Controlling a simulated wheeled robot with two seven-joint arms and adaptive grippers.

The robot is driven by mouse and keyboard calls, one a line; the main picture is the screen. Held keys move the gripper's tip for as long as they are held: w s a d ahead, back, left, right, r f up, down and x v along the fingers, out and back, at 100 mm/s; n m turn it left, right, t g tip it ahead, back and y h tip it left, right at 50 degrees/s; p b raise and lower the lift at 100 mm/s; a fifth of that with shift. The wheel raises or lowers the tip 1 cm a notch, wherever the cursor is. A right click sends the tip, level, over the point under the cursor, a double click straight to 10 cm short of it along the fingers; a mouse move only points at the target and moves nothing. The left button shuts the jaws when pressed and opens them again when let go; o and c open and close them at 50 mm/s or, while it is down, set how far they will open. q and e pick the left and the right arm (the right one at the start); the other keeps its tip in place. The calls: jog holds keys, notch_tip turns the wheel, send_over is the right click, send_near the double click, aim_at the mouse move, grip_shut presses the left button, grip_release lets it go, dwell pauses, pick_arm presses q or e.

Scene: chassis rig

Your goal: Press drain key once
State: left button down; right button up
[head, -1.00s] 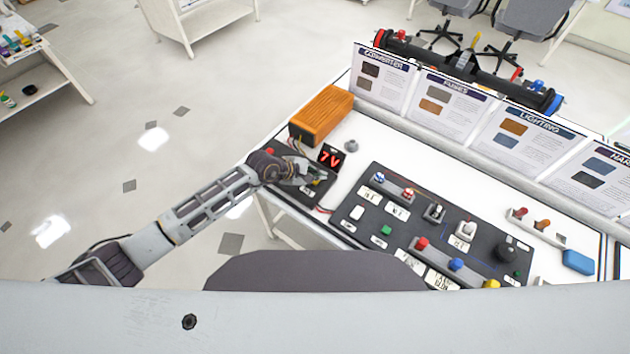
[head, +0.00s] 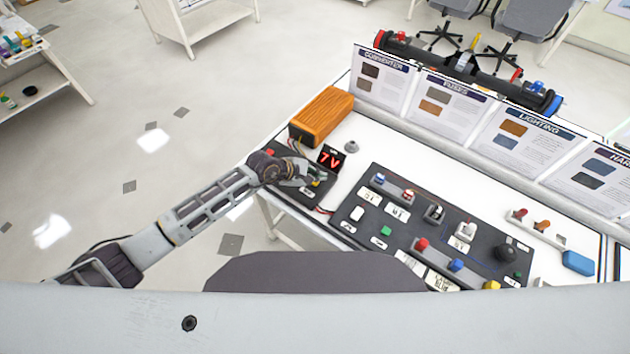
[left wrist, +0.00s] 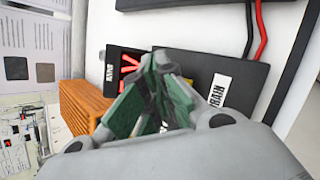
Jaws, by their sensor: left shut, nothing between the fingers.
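My left gripper (head: 317,179) is shut and empty, over the small dark panel (head: 296,195) at the left end of the bench. Its green-padded fingers (left wrist: 163,62) meet at the tips in the left wrist view. A white label that seems to read DRAIN (left wrist: 217,90) lies on this panel beside the fingers. The drain key itself cannot be made out; the fingers cover part of the panel. I cannot tell whether the tips touch it. A red 7V display (head: 331,158) stands beside the gripper and also shows in the left wrist view (left wrist: 130,63). My right gripper is out of view.
An orange ribbed box (head: 321,115) stands behind the panel, with a grey knob (head: 351,146) near it. A larger dark board (head: 400,222) with switches and coloured buttons lies to the right. Info cards line the back. Red and black cables run by the panel.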

aim_at(317, 184)
pick_arm(q)
jog(key=shift+f, duration=0.1)
dwell(0.3)
jog(key=shift+f+b, duration=0.3)
jog(key=shift+b, duration=0.1)
jog(key=shift+f+b, duration=0.5)
jog(key=shift+f, duration=0.05)
dwell(1.2)
jog(key=shift+r, duration=0.15)
jog(key=shift+r+p, duration=0.55)
jog(key=shift+r, duration=0.25)
dwell(0.3)
jog(key=shift+r+p, duration=1.55)
jog(key=shift+r, duration=0.95)
